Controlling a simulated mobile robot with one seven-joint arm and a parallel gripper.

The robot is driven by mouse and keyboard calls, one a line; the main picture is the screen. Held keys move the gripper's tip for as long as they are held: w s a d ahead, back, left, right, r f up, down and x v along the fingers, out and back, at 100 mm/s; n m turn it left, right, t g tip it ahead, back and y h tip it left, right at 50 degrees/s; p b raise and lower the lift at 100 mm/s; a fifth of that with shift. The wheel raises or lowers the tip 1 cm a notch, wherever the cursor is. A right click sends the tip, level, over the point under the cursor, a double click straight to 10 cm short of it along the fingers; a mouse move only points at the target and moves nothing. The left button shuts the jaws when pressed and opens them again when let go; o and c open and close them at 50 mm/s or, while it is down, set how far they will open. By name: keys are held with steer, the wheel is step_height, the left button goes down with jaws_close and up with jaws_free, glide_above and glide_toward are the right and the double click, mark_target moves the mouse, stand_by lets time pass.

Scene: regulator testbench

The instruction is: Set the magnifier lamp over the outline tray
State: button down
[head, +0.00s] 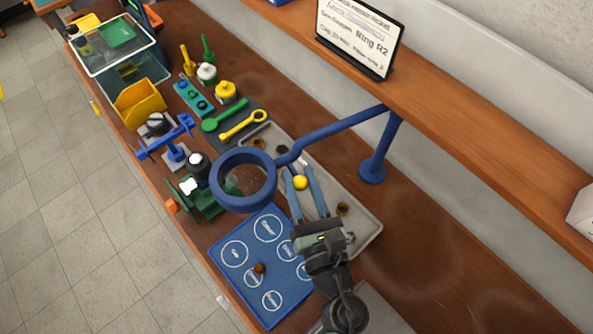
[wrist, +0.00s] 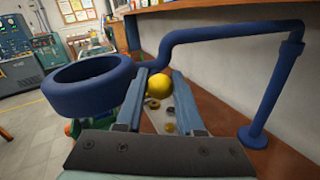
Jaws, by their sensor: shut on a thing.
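The magnifier lamp is a blue ring (head: 243,181) on a bent blue arm that runs to an upright post (head: 373,170) at the right. The ring also shows at left in the wrist view (wrist: 88,82). The outline tray (head: 262,250) is blue with several white labelled circles and a small brown piece on it. In the head view the ring appears just above the tray's far edge, near a green fixture. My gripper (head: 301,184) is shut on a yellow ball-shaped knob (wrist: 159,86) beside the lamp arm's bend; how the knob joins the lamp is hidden.
A grey tray (head: 368,235) with small parts lies under my gripper. A green fixture (head: 205,200), a blue stand (head: 170,140), a yellow bin (head: 140,103) and tools crowd the bench further back. A shelf (head: 440,85) with a sign runs along the wall. The bench right of the post is clear.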

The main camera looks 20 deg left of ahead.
steer(key=shift+d, duration=0.1)
steer(key=c, duration=0.8)
jaws_free()
steer(key=shift+s, duration=0.1)
steer(key=shift+s+d+f, duration=0.1)
steer(key=shift+s+d, duration=0.05)
steer(key=shift+s, duration=0.1)
steer(key=shift+b+v, duration=2.8)
steer(key=shift+v, duration=3.3)
steer(key=shift+c, duration=0.2)
